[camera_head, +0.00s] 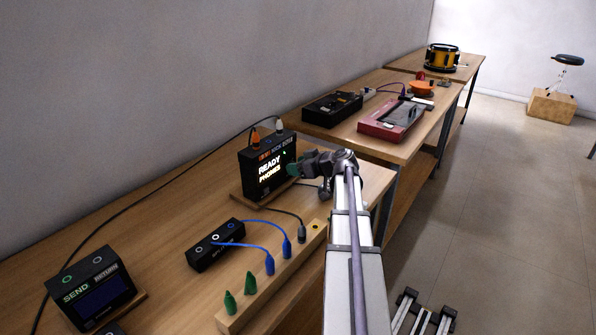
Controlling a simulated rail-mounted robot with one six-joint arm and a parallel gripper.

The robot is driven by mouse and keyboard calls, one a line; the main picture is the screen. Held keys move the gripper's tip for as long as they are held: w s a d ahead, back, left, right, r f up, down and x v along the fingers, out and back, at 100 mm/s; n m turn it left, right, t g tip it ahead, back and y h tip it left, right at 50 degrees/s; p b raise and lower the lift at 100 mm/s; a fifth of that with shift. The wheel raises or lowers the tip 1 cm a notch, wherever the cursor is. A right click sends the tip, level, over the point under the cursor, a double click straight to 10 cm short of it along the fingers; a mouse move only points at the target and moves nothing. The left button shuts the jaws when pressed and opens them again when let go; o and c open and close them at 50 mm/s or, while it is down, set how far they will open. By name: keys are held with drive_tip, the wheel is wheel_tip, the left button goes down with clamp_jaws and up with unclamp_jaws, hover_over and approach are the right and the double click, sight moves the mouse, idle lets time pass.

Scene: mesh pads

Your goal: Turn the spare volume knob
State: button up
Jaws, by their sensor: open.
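I cannot pick out a spare volume knob for certain; it may be hidden or too small. A black box (262,172) with a lit screen reading "READY PHONES" stands upright on a wooden base on the near bench. An orange plug and a white plug stand in its top. My gripper (294,169) is open at the right side of this box, close to the screen's right edge. Whether it touches the box or has anything between its fingers is too small to tell. My arm hides part of the bench to the right.
A small black box (215,246) with blue cables, a wooden rail (233,321) holding several plugs, and a "SEND RETURN" box (95,287) stand on the near bench. A red device (391,121) and a black device (332,108) are on the bench behind. The floor at right is mostly open.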

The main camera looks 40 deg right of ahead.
drive_tip(key=shift+w, duration=0.1)
drive_tip(key=shift+c, duration=0.2)
drive_tip(key=c, duration=0.9)
drive_tip(key=shift+m+y, duration=0.3)
drive_tip(key=shift+d+f+m+y+b, duration=0.15)
drive_tip(key=shift+m+y+b, duration=0.25)
drive_tip(key=shift+m+y, duration=0.6)
drive_tip(key=shift+m+y+b, duration=0.8)
drive_tip(key=shift+m+y, duration=0.1)
drive_tip(key=shift+m, duration=1)
